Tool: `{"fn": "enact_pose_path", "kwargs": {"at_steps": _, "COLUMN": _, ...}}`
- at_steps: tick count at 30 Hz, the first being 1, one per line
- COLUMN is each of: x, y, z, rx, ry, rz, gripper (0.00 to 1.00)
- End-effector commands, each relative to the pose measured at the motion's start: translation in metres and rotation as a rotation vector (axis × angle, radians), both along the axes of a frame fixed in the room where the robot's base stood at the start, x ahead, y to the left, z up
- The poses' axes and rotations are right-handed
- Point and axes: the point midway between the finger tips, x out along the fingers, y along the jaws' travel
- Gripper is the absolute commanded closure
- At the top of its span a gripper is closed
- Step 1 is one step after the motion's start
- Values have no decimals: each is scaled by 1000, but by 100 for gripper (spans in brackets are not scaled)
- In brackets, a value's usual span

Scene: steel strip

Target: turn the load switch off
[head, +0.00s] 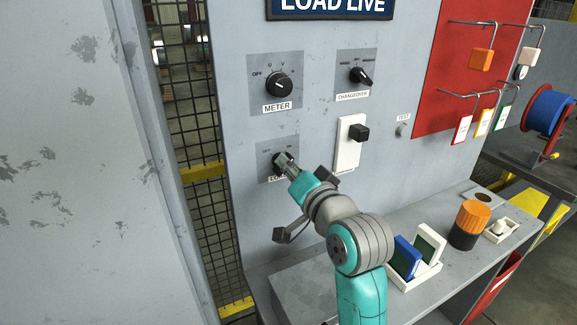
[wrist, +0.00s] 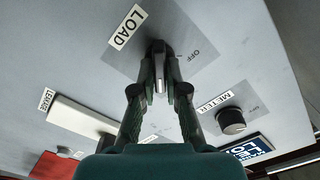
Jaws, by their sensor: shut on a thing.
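The load switch is a black rotary knob (wrist: 158,52) on a grey plate (wrist: 122,68), with a white LOAD label and an OFF mark beside it in the wrist view. A pale line on the knob points down the wrist picture, toward my gripper, and not at the OFF mark. My gripper (wrist: 160,88) is shut on the knob, one finger on each side. In the head view my gripper (head: 284,160) covers most of the knob and part of the label on the plate (head: 265,165). A sign (head: 331,8) at the top reads LOAD LIVE.
A meter knob (head: 278,84) sits above the load switch, with a changeover knob (head: 361,76) to its right. A white plate with a black block (head: 360,132) is to the right. Below is a shelf with a white tray (head: 424,274) and an orange-topped black cylinder (head: 469,226).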

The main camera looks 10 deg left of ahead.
Motion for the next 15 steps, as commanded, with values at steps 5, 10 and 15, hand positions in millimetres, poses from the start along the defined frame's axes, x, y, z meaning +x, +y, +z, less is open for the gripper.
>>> {"fn": "enact_pose_path", "kwargs": {"at_steps": 5, "x": 0, "y": 0, "z": 0, "rx": -34, "ry": -22, "rz": -1, "gripper": 100}}
{"fn": "enact_pose_path", "kwargs": {"at_steps": 10, "x": 0, "y": 0, "z": 0, "rx": -111, "ry": -74, "rz": -1, "gripper": 100}}
{"fn": "enact_pose_path", "kwargs": {"at_steps": 15, "x": -1, "y": 1, "z": 1, "rx": -227, "ry": -153, "rz": -1, "gripper": 100}}
